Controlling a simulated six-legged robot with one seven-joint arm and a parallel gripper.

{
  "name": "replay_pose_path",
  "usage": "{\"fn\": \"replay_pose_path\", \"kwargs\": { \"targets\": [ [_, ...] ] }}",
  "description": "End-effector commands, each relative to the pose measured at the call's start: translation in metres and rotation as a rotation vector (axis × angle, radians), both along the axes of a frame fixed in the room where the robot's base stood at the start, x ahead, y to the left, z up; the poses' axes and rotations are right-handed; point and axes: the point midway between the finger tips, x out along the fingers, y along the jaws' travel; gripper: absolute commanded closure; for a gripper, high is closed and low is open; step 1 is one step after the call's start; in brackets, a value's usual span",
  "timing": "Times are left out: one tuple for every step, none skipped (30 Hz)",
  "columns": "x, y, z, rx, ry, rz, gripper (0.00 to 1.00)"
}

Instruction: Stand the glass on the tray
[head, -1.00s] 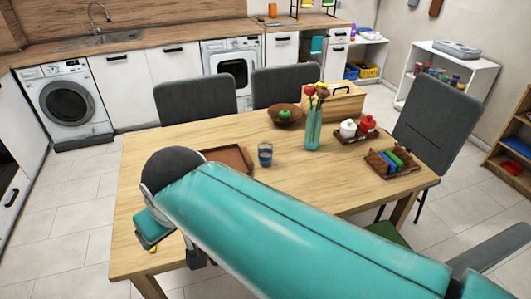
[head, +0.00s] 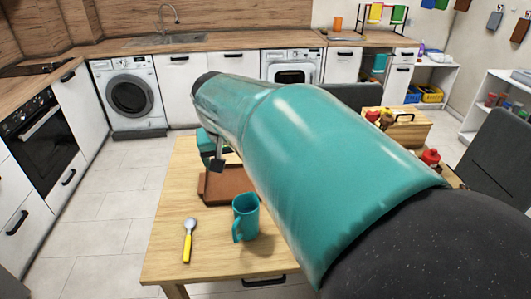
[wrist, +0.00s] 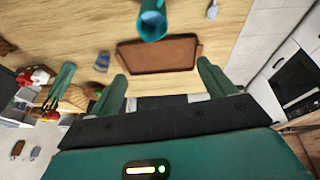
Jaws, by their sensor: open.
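My arm hides the glass in the head view. The brown tray (wrist: 158,55) lies on the table and looks empty in the wrist view; part of it shows in the head view (head: 215,187), under my arm. My gripper (wrist: 162,70) is open and empty, its two fingers spread above the table around the tray's width in the picture. The glass is outside the fingers, beyond the left one.
A teal mug (head: 246,217) stands near the tray, and a yellow-handled spoon (head: 188,240) lies beside it. A teal vase (wrist: 60,85) with flowers stands past the glass. A red-lidded jar (head: 430,158) is at the right. Bare table (head: 195,270) shows at the front.

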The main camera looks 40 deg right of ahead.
Motion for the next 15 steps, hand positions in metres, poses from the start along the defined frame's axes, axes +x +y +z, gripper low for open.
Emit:
{"fn": "replay_pose_path", "kwargs": {
  "targets": [
    [0.014,-0.019,-0.005,0.006,0.015,-0.045,0.18],
    [0.021,-0.029,-0.008,0.01,0.021,-0.07,0.18],
    [0.031,-0.044,-0.012,0.015,0.03,-0.106,0.18],
    [0.038,-0.056,-0.015,0.018,0.037,-0.134,0.18],
    [0.045,-0.067,-0.019,0.023,0.043,-0.16,0.18],
    [0.053,-0.083,-0.024,0.03,0.048,-0.196,0.18],
    [0.059,-0.095,-0.029,0.035,0.053,-0.223,0.18],
    [0.065,-0.108,-0.033,0.041,0.057,-0.252,0.18],
    [0.072,-0.125,-0.04,0.051,0.063,-0.289,0.18],
    [0.076,-0.139,-0.046,0.059,0.067,-0.317,0.18],
    [0.08,-0.152,-0.052,0.065,0.07,-0.345,0.18],
    [0.085,-0.17,-0.06,0.076,0.073,-0.383,0.18],
    [0.087,-0.184,-0.066,0.084,0.075,-0.414,0.18],
    [0.089,-0.199,-0.073,0.092,0.078,-0.444,0.18],
    [0.092,-0.218,-0.083,0.106,0.081,-0.484,0.18]
  ]
}}
